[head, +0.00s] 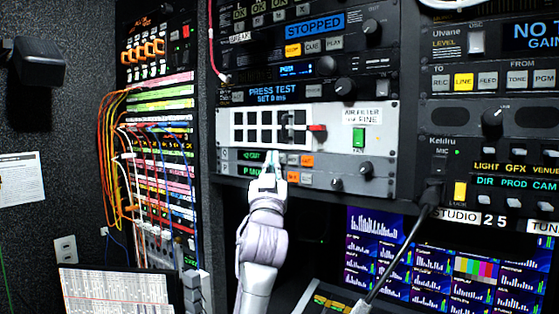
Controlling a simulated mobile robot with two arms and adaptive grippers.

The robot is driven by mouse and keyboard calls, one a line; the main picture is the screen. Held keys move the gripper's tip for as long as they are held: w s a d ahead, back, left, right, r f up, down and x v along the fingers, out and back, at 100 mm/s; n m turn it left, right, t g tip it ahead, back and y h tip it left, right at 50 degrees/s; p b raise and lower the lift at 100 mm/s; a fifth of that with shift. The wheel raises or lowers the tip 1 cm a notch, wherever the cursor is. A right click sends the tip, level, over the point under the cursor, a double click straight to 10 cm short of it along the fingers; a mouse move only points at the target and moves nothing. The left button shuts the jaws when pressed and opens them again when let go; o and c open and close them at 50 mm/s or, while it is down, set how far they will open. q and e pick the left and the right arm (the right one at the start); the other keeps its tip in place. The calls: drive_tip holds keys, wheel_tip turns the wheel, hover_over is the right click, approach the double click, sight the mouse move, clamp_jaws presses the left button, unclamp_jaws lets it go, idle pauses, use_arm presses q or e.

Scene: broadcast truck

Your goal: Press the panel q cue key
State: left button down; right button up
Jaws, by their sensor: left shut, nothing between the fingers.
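The grey rack panel (376,150) sits mid-height in the centre rack. Its lower part has two rows with small green-lit displays; the upper display (246,156) seems to end in "CUE", partly hidden by my gripper. Lit orange keys (307,160) lie just right of my gripper; their lettering is too small to read. My left gripper (271,161) is shut and empty, its fingertips at the upper row, between the display and these keys. Whether the tips touch the panel, I cannot tell. They hide what lies directly behind them. My right gripper is not in view.
A patch bay (160,150) with looped coloured cables stands left. A gooseneck microphone (405,235) crosses the lower right before screens (365,225). A sheet-like display (115,292) is lower left.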

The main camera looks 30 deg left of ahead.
use_arm(q)
drive_tip(key=shift+w, duration=0.5)
idle(0.8)
drive_tip(key=shift+s, duration=0.75)
drive_tip(key=s, duration=0.5)
drive_tip(key=shift+a+p, duration=0.2)
drive_tip(key=shift+p, duration=0.15)
idle(0.7)
